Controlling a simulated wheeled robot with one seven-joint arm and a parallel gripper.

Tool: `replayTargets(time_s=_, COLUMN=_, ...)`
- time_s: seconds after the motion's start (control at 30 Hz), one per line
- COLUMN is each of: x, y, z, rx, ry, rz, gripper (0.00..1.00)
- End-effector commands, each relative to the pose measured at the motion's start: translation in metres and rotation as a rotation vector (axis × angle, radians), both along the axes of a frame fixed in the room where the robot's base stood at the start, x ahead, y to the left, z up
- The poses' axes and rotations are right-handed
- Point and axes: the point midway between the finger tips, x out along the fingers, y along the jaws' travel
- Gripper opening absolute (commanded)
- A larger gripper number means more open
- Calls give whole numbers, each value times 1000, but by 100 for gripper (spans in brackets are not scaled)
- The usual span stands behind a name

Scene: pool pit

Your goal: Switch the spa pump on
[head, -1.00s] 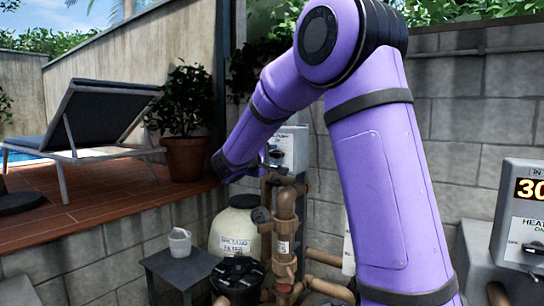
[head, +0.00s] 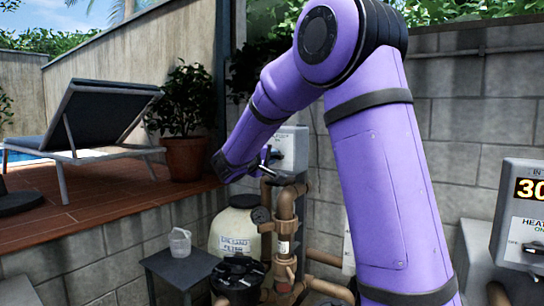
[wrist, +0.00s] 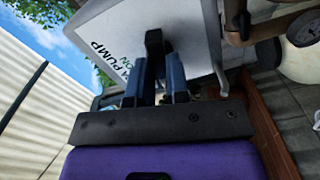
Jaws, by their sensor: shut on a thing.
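The spa pump switch box (head: 298,140) is a pale grey box on the wall, partly hidden behind my arm. In the wrist view its face (wrist: 195,30) fills the upper middle, with "PUMP" and "ON" lettering partly readable. A black switch handle (wrist: 154,40) stands out from that face. My gripper (wrist: 155,75) is shut on this handle, with a finger on each side. In the head view my gripper (head: 268,158) is at the left side of the box, small and dark. The handle's exact setting cannot be read.
Brown pipes (head: 285,225) and a cream filter tank (head: 235,232) stand below the box. A heater panel (head: 522,215) is at the right. A small table (head: 180,262) with a clear jug (head: 180,242) stands at the lower left. A lounger (head: 98,115) sits on the deck.

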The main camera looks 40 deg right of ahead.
Motion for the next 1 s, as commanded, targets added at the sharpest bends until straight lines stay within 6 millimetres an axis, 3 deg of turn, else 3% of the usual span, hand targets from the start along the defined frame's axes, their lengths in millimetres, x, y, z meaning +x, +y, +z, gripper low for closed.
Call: replayTargets(time_s=1.0, x=0, y=0, z=-1, rx=395, ry=-1084, rz=-1, gripper=0)
